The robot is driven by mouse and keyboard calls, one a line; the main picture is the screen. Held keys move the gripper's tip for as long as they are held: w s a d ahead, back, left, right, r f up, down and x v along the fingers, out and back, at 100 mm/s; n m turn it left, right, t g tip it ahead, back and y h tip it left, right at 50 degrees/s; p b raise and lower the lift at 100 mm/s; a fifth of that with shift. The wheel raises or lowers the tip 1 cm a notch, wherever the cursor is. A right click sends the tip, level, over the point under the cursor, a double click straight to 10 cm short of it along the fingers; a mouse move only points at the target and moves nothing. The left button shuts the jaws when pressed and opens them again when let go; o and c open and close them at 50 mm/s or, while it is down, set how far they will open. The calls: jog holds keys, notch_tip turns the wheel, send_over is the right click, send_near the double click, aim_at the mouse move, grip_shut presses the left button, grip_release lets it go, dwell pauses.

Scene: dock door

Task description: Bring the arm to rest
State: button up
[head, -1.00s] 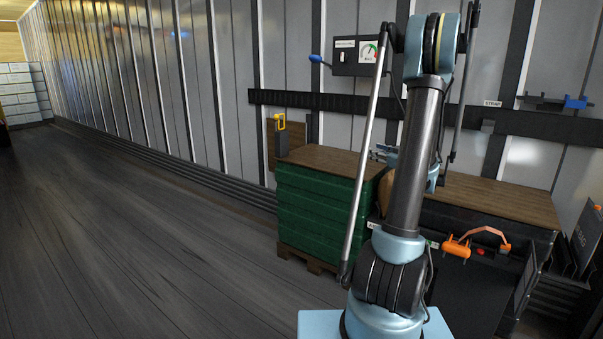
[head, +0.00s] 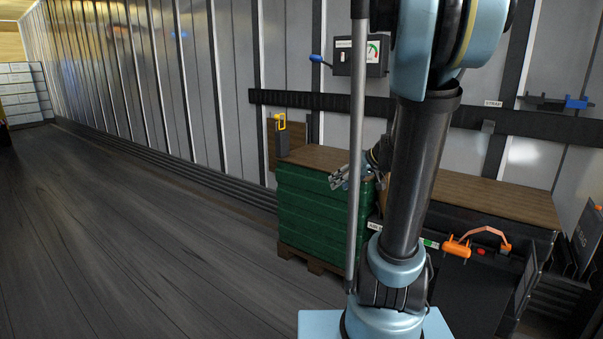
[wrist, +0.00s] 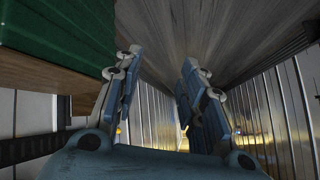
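My gripper (head: 338,180) shows in the head view just left of my arm's lower link, in front of the green stack's right side near its top. My arm's links hide part of it. In the wrist view both fingers of my gripper (wrist: 157,90) stand apart with empty space between them, so it is open and holds nothing. The green crate stack (wrist: 60,32) fills the upper left of the wrist view, beside the left finger and apart from it.
The green crate stack (head: 312,220) has a brown top and stands on a pallet. A brown-topped bench (head: 500,199) stands behind my arm, with an orange-handled item (head: 458,247) at its front. A control box (head: 352,57) hangs on the wall. The floor at left (head: 130,230) is clear.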

jog(key=s+d+f+m+g+h, duration=0.2)
jog(key=s+f, duration=0.3)
jog(key=s, duration=0.7)
jog(key=s+d+f+m+g+h, duration=0.2)
jog(key=s+d+f+m+h, duration=0.1)
jog(key=s, duration=0.9)
jog(key=shift+s+f+h, duration=0.25)
jog(key=shift+f+h, duration=0.65)
jog(key=shift+h, duration=0.1)
jog(key=shift+w+f, duration=0.2)
jog(key=shift+w, duration=0.25)
jog(key=shift+c, duration=0.6)
jog(key=shift+d, duration=0.1)
